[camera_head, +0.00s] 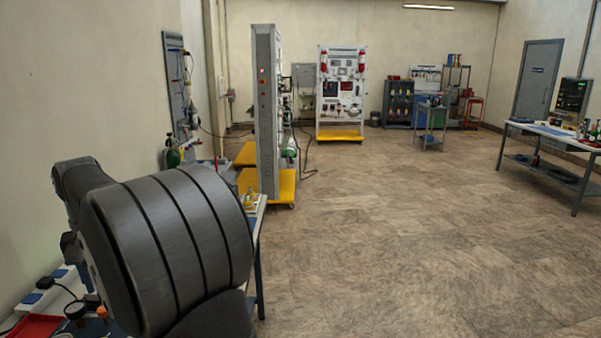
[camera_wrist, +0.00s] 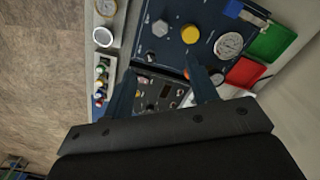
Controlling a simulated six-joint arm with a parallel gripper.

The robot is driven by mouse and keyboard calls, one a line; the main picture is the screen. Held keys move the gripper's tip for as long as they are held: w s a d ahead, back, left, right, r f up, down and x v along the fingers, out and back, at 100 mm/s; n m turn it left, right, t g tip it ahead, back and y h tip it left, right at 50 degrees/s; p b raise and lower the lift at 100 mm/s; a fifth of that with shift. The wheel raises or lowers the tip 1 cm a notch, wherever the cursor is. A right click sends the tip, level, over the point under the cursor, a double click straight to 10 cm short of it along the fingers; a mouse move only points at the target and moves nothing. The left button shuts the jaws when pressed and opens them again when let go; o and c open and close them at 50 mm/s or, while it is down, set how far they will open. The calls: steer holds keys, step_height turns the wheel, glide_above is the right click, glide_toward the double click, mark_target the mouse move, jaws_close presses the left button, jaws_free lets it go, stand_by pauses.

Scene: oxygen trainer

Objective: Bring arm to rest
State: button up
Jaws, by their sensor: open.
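My gripper (camera_wrist: 163,90) shows in the wrist view with its two dark fingers apart and nothing seen between them. Beyond the fingers is a dark blue panel (camera_wrist: 172,48) with a yellow knob (camera_wrist: 190,34), a grey knob (camera_wrist: 160,28) and a round gauge (camera_wrist: 229,44). I cannot tell the exact gap between the fingertips and the panel. In the head view, a large grey link of my arm fills the lower left, and my gripper is not visible there.
A green tray (camera_wrist: 273,42) and a red tray (camera_wrist: 245,72) lie beside the panel. In the head view, a tall trainer rack (camera_head: 268,110) on a yellow base stands beyond my arm. A workbench (camera_head: 550,133) stands at right. The middle floor is clear.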

step_height(320, 180, down, 18)
steer(key=shift+r, duration=0.2)
steer(key=m, duration=0.6)
steer(key=shift+r+m, duration=0.2)
steer(key=shift+m, duration=0.3)
step_height(320, 180, up, 11)
steer(key=shift+r, duration=0.2)
